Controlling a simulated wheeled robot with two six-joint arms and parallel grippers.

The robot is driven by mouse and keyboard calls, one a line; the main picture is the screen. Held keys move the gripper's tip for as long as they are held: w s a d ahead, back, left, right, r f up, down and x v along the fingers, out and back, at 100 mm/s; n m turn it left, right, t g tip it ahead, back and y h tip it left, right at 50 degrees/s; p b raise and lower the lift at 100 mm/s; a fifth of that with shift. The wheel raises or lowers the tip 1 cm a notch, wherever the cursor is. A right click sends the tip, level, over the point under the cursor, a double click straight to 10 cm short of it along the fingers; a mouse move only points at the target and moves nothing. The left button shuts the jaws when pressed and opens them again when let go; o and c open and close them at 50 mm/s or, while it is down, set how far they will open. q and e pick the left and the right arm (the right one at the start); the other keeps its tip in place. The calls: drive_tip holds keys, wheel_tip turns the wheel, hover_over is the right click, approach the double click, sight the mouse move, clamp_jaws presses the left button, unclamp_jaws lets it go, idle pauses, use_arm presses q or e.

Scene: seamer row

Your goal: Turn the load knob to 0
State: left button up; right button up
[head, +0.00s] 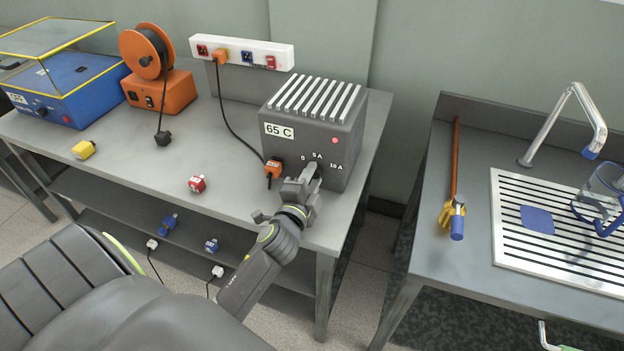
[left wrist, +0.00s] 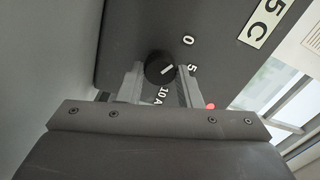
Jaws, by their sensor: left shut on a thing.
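The load knob (left wrist: 160,68) is a round black knob with a white pointer line on the front of a grey box (head: 312,135) marked 65 C. Its scale reads 0, 5 A and 10 A. In the left wrist view the pointer line slants toward the 5 mark rather than the 10 A mark. My left gripper (head: 308,172) is at the front of the box, its fingers (left wrist: 162,82) on either side of the knob and shut on it. In the head view the gripper largely hides the knob. My right gripper is not in view.
An orange plug (head: 273,168) sits left of the knob, its black cable running up to a white power strip (head: 242,52). A red lamp (head: 335,141) is above the scale. A sink counter stands right.

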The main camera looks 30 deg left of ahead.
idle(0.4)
use_arm(q)
drive_tip(key=o, duration=1)
drive_tip(key=shift+c, duration=0.2)
drive_tip(key=shift+s, duration=0.1)
drive_tip(key=v, duration=1.7)
drive_tip(key=shift+s, duration=0.15)
drive_tip(key=shift+a, duration=0.1)
drive_tip(key=s+f+n+g+h, duration=0.1)
drive_tip(key=s+f+n+g, duration=0.25)
drive_tip(key=f, duration=1.35)
drive_tip(key=s+f+n+g+h, duration=0.25)
drive_tip(key=f+g, duration=0.25)
drive_tip(key=f, duration=1.2)
drive_tip(key=s+a+f+n+g, duration=0.1)
drive_tip(key=s+f+n+g, duration=0.2)
drive_tip(key=s+f, duration=0.5)
drive_tip(key=s+a+f+n+g, duration=0.1)
drive_tip(key=s+f+n+g, duration=0.2)
drive_tip(key=s+f, duration=0.5)
drive_tip(key=s+g, duration=0.1)
drive_tip(key=s, duration=0.4)
drive_tip(key=shift+s+n+g, duration=0.35)
drive_tip(key=shift+n, duration=0.05)
